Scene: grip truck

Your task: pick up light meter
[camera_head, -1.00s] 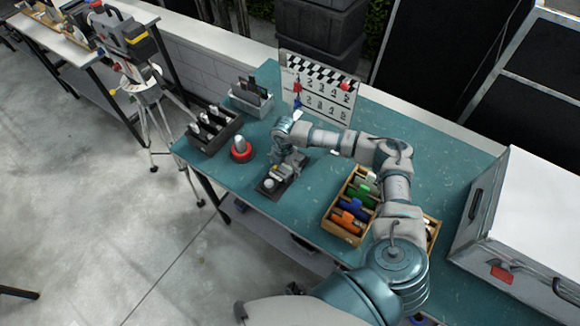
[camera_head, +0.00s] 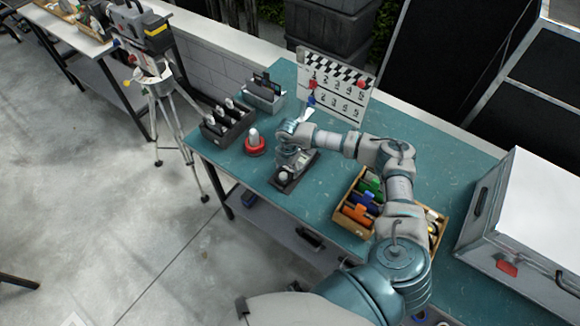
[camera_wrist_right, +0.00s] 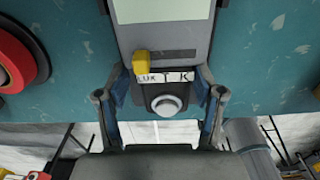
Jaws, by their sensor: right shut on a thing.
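The light meter (camera_head: 283,180) is a dark grey slab with a white dome at its near end, by the front edge of the teal table. In the right wrist view it is a grey body (camera_wrist_right: 180,40) with a pale screen, a yellow tab, a "LUX" label and a round white knob. My right gripper (camera_wrist_right: 162,88) is shut on it, with one finger on each side near the label. In the head view my right gripper (camera_head: 292,160) covers part of the meter. I cannot tell whether the meter touches the table. My left gripper is not identifiable.
A red-based object with a pale knob (camera_head: 255,144) stands just left of the meter. Dark trays (camera_head: 228,133) are farther left, a clapperboard (camera_head: 345,78) behind. A wooden divided box (camera_head: 348,219) is to the right, beside a large white-topped case (camera_head: 478,232).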

